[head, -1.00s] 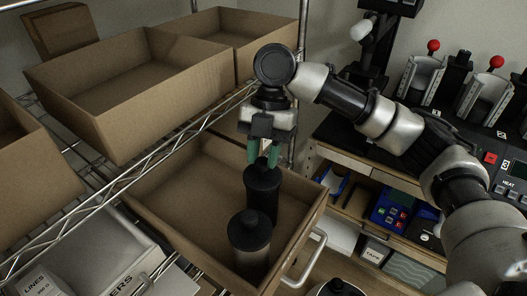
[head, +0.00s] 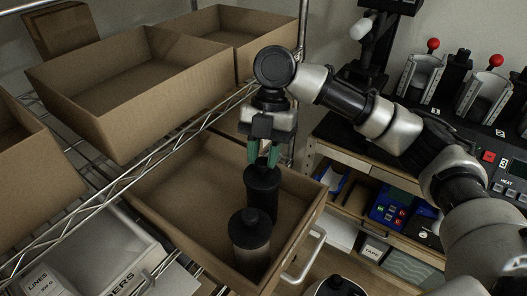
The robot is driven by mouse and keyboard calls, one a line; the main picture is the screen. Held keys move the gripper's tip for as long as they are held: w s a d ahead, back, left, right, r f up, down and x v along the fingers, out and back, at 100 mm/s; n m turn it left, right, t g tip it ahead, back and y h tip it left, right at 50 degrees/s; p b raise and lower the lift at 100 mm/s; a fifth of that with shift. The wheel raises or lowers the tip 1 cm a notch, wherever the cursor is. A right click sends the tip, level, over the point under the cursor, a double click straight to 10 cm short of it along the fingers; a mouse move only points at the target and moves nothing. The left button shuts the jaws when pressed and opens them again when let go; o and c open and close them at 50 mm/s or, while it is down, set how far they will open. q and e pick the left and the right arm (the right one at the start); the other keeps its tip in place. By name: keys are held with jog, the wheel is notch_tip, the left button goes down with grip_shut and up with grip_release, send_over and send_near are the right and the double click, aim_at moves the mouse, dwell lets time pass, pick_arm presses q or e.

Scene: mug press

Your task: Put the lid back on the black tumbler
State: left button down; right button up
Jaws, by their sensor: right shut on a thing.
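The black tumbler (head: 261,200) stands upright in an open cardboard box in the middle of the head view. Its black lid (head: 262,171) is at the tumbler's top; I cannot tell whether it is fully seated or has a small gap. My right gripper (head: 262,157) comes down from above, its green fingertips shut on the knob of the lid. The fingers partly hide the knob. My left gripper is not in view.
A second dark tumbler (head: 249,242) with a black lid stands close in front of it. The cardboard box (head: 170,200) has free floor to the left. Wire shelf rails and larger boxes (head: 150,85) are at the left. A press machine (head: 490,150) stands at the right.

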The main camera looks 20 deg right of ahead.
jog(key=shift+p, duration=0.45)
dwell(0.3)
dwell(0.3)
jog(key=o, duration=1)
jog(key=shift+c, duration=0.2)
jog(key=shift+o, duration=0.4)
jog(key=o, duration=0.4)
